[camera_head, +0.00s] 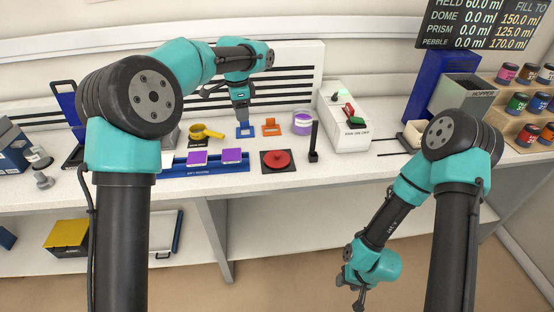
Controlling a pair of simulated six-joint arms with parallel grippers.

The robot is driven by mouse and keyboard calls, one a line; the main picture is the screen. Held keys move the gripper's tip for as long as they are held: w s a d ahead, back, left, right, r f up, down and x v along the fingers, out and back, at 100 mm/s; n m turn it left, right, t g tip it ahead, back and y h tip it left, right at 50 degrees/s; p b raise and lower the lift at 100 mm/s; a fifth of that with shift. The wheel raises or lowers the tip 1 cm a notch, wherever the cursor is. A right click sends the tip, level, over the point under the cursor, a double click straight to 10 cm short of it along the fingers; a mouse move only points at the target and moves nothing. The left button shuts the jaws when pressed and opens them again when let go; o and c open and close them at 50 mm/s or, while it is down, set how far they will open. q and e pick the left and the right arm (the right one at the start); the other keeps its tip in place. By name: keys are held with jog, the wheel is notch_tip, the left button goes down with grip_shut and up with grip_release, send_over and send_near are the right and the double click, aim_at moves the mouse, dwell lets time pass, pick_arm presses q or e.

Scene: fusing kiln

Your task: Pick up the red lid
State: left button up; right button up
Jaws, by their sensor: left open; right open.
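The red lid (277,159) is a round disc with a small knob, lying on a dark square base (267,170) on the bench. My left gripper (241,110) is open above the back of the bench, over a blue square piece (245,131), to the left of and behind the lid. It is apart from the lid. My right gripper (349,292) is open and hangs low in front of the bench, over the floor, far from the lid. Nothing covers the lid.
An orange piece (271,127) and a purple-banded jar (302,123) are behind. A white box (345,120) stands further right.

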pick_arm(q)
jog(key=s+d+m, duration=0.1)
jog(key=d+m, duration=0.5)
jog(key=d, duration=0.5)
jog(key=shift+s+d+r, duration=0.2)
jog(key=shift+d+r, duration=0.05)
jog(key=shift+r, duration=0.05)
send_over(277, 154)
notch_tip(277, 154, down, 12)
jog(key=shift+s, duration=0.15)
jog(key=shift+d+f, duration=0.1)
jog(key=shift+w+f, duration=0.15)
jog(key=shift+f, duration=1.15)
jog(key=shift+w+f, duration=0.1)
jog(key=shift+f, duration=1.2)
